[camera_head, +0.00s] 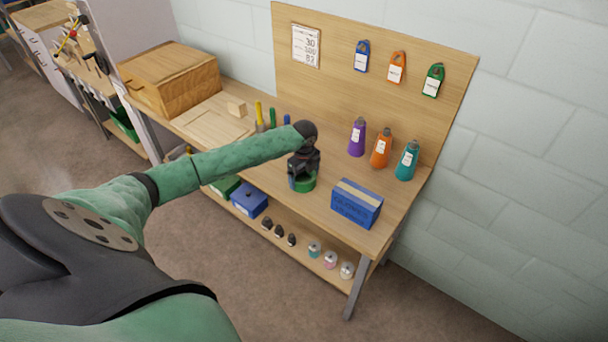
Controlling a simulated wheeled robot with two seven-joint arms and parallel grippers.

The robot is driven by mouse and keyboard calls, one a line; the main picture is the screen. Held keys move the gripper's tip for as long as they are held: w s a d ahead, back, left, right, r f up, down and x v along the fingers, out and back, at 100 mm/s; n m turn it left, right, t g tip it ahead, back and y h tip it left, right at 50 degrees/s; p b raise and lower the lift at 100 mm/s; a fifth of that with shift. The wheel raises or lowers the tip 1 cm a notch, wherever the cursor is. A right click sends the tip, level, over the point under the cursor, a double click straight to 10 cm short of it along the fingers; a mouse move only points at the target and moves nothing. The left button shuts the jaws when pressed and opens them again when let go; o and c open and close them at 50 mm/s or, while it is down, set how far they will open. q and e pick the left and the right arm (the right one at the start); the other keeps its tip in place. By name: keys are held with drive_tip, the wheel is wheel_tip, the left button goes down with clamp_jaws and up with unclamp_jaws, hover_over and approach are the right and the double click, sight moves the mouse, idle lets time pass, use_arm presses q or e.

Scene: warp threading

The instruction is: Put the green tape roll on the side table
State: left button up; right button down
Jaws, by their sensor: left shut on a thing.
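The green tape roll (302,184) is at the middle of the wooden workbench (263,173), near its front edge. My left gripper (302,178) points down over it and is shut on it, hiding its upper part. I cannot tell whether the roll touches the bench top or is slightly above it. My right gripper is not in view. No table can be surely told as the side table; another wooden bench (75,65) with tools stands at the far left.
A blue box (356,203) stands right of the gripper. Purple, orange (381,149) and teal bottles stand behind it. A wooden box (170,79) sits at the bench's left end. A lower shelf holds blue (249,199) and green bins and small items. Floor is clear in front.

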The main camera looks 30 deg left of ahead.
use_arm(q)
drive_tip(key=shift+f, duration=0.1)
drive_tip(key=o, duration=0.8)
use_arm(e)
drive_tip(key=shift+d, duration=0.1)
use_arm(q)
drive_tip(key=shift+r, duration=0.25)
drive_tip(key=shift+r+b, duration=0.35)
drive_tip(key=shift+r, duration=0.05)
wheel_tip(320, 180, up, 11)
drive_tip(key=b, duration=0.4)
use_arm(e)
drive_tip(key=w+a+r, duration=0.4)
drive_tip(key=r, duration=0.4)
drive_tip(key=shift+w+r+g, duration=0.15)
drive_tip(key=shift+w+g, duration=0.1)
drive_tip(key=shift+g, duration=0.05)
use_arm(q)
drive_tip(key=shift+f, duration=0.1)
